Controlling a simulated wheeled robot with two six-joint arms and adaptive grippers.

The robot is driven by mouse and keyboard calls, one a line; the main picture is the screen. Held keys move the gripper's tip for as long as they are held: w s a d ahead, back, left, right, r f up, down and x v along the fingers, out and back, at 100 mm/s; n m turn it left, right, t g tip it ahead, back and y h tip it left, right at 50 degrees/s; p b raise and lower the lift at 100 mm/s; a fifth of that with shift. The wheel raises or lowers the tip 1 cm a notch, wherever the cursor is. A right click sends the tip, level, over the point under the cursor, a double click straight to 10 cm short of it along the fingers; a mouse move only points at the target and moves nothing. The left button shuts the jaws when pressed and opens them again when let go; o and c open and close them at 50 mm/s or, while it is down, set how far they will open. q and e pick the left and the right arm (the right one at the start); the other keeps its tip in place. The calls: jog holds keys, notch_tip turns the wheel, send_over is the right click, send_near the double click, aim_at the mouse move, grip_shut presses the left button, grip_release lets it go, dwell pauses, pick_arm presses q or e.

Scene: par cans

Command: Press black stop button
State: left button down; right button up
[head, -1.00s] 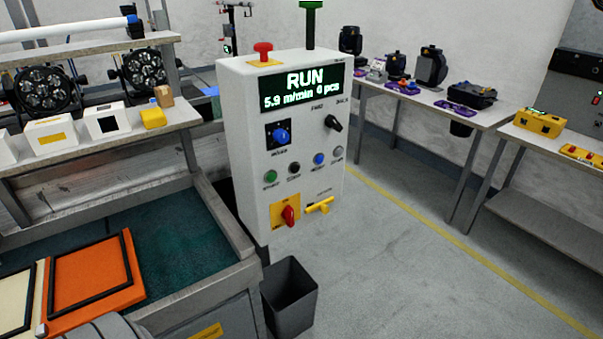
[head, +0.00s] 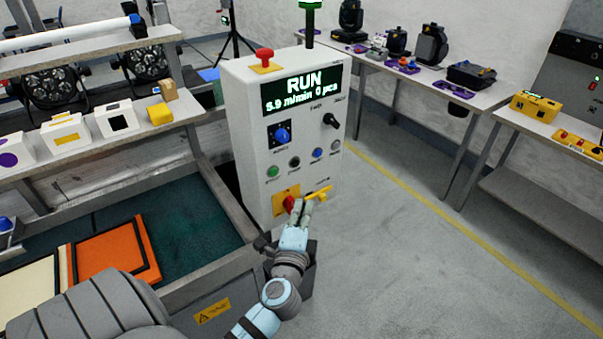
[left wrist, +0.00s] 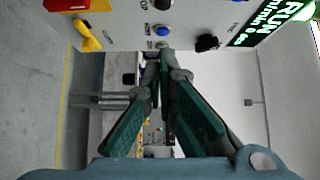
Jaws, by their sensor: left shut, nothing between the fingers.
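The white control box (head: 240,130) stands upright in the head view, its screen (head: 305,88) reading RUN. The black stop button (head: 294,162) sits in the button row between the green button (head: 272,172) and the blue button (head: 317,154). My left gripper (head: 308,208) is shut and empty. In the head view it overlaps the lower panel by the red switch (head: 289,204) and yellow handle (head: 318,193), below the button row. In the left wrist view the closed fingertips (left wrist: 166,55) point at the panel near the blue button (left wrist: 162,30); whether they touch cannot be told.
A black selector knob (head: 331,121) and a red mushroom button (head: 264,57) are also on the box. A grey bin (head: 305,285) stands below, partly hidden by my arm. A metal-framed bench (head: 215,200) is at left. Open floor lies to the right.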

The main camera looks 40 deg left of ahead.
aim_at(295, 163)
pick_arm(q)
jog(key=a+x, duration=0.1)
jog(key=x, duration=0.3)
jog(key=s+x, duration=0.1)
jog(key=x, duration=0.3)
jog(key=a+x, duration=0.1)
jog(key=x, duration=0.3)
jog(key=shift+w+a+p, duration=0.15)
jog(key=shift+a+p, duration=0.25)
jog(key=shift+a, duration=0.1)
